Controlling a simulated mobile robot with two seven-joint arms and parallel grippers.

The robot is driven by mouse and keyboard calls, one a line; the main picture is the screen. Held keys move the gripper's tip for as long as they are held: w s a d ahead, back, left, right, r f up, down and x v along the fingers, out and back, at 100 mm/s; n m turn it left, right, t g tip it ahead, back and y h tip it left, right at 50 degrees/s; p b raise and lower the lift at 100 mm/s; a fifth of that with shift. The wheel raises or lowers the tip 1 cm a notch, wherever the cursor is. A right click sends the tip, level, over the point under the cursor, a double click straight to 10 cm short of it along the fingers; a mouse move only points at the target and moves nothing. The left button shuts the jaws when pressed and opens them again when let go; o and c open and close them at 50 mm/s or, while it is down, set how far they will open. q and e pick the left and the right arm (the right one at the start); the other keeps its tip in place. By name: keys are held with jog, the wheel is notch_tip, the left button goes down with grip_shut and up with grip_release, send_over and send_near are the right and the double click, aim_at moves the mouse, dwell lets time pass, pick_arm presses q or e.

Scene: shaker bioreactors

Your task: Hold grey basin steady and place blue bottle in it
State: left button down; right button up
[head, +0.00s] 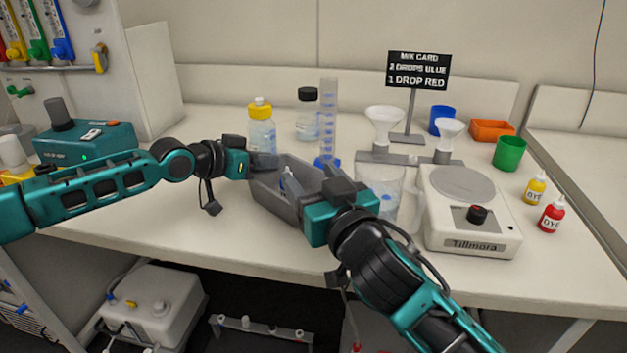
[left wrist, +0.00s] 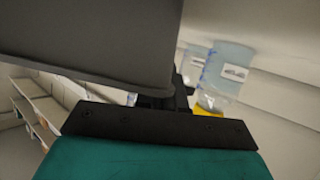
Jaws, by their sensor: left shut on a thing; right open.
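The grey basin (head: 270,192) stands on the bench, left of centre. My left gripper (head: 262,160) is shut on its back-left rim; the basin's grey wall (left wrist: 100,40) fills the upper left of the left wrist view.
A yellow-capped bottle (head: 261,130), a black-capped bottle (head: 307,115) and a graduated cylinder (head: 328,115) stand behind the basin. A beaker (head: 378,185) and the Tillmora device (head: 470,215) are to the right. Red (head: 552,215) and yellow (head: 535,188) dye bottles stand far right.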

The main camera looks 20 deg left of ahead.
pick_arm(q)
jog(key=c, duration=1.2)
grip_release()
jog(key=shift+o, duration=0.2)
jog(key=v, duration=1.1)
jog(key=shift+s+a+r, duration=0.15)
jog(key=shift+s+r, duration=0.05)
jog(key=shift+s, duration=0.1)
jog(key=shift+s, duration=0.1)
